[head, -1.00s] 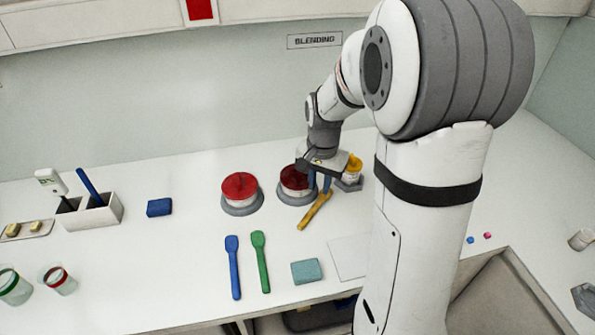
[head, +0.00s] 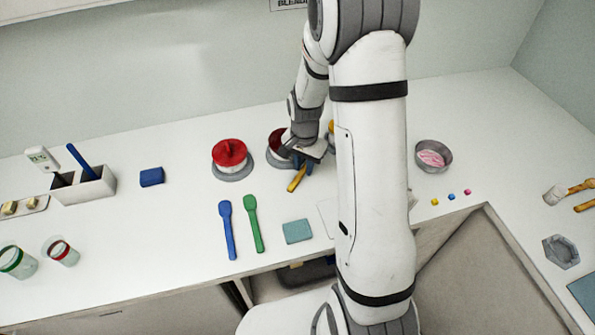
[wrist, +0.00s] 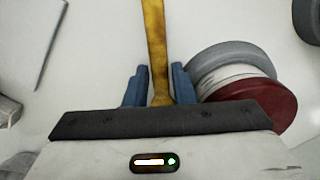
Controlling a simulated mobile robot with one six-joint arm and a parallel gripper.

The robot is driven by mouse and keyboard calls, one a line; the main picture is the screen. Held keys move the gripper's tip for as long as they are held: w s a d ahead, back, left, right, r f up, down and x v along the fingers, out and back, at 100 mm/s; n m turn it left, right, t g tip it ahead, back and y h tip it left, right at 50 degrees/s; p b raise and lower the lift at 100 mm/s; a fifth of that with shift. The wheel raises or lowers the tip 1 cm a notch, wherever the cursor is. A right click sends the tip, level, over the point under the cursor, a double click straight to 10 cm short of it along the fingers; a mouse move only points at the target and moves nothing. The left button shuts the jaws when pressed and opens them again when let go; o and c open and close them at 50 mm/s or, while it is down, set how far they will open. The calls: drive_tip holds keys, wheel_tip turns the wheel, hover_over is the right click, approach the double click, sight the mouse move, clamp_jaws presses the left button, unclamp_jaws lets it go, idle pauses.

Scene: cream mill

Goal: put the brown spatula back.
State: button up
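The brown spatula (head: 297,180), yellowish brown, lies on the white counter in front of the dark red-lidded jar (head: 279,140). My gripper (head: 304,163) is low over it, pointing down. In the wrist view, the spatula's handle (wrist: 155,40) runs between the two blue fingers of my gripper (wrist: 160,82). The fingers are very near the handle on both sides; whether they press on it cannot be told. The part of the spatula under the gripper body is hidden.
A blue spatula (head: 228,230) and a green spatula (head: 253,224) lie side by side at the front. A red-lidded jar (head: 231,158) stands left of my gripper. A teal sponge (head: 298,231) lies in front. A grey bowl (head: 433,156) stands to the right.

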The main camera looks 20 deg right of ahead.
drive_tip(key=shift+c, duration=0.4)
clamp_jaws()
